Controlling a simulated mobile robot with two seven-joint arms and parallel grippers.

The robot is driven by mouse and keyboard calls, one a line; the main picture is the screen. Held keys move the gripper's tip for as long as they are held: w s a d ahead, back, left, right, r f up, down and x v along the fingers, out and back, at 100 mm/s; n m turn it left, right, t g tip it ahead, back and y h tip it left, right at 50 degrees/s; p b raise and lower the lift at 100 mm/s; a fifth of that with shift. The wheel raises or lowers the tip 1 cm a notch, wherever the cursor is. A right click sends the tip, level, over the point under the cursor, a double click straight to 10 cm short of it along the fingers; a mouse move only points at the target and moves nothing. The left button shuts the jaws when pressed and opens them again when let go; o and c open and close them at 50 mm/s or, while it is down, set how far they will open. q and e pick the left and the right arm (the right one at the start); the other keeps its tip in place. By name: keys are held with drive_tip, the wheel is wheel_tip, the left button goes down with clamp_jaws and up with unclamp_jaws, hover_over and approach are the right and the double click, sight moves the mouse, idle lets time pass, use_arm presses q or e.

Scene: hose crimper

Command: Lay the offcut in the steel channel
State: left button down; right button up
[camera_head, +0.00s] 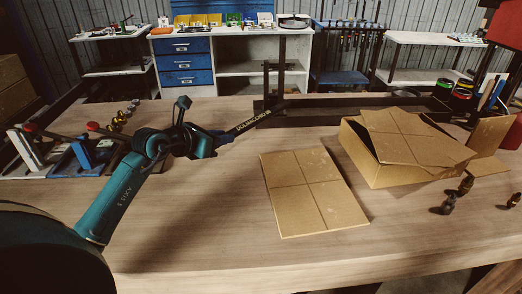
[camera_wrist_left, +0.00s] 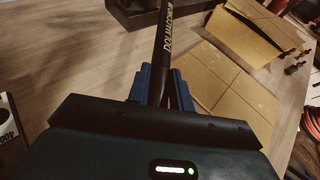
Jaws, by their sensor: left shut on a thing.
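The offcut (camera_head: 254,122) is a black hose piece with yellow lettering. My left gripper (camera_head: 222,138) is shut on its near end and holds it slanting up to the right above the table. In the left wrist view the offcut (camera_wrist_left: 165,45) stands out between the blue fingers of my left gripper (camera_wrist_left: 160,88). A long dark channel (camera_head: 360,110), which looks like the steel channel, lies along the back of the table. In the head view the offcut's far end overlaps the channel's left end; whether they touch cannot be told. My right gripper is not in view.
A flat cardboard sheet (camera_head: 312,190) lies mid-table. An open cardboard box (camera_head: 405,172) stands right of it, with small dark fittings (camera_head: 448,203) in front. A dark upright post (camera_head: 282,70) rises by the channel's left end. Clamp-like tools (camera_head: 85,150) stand at left.

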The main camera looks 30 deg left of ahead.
sight(224, 174)
use_arm(q)
wheel_tip(224, 174, down, 10)
drive_tip(key=shift+s+r, duration=0.15)
idle(0.3)
drive_tip(key=c, duration=1.3)
unclamp_jaws()
drive_tip(key=shift+o, duration=0.2)
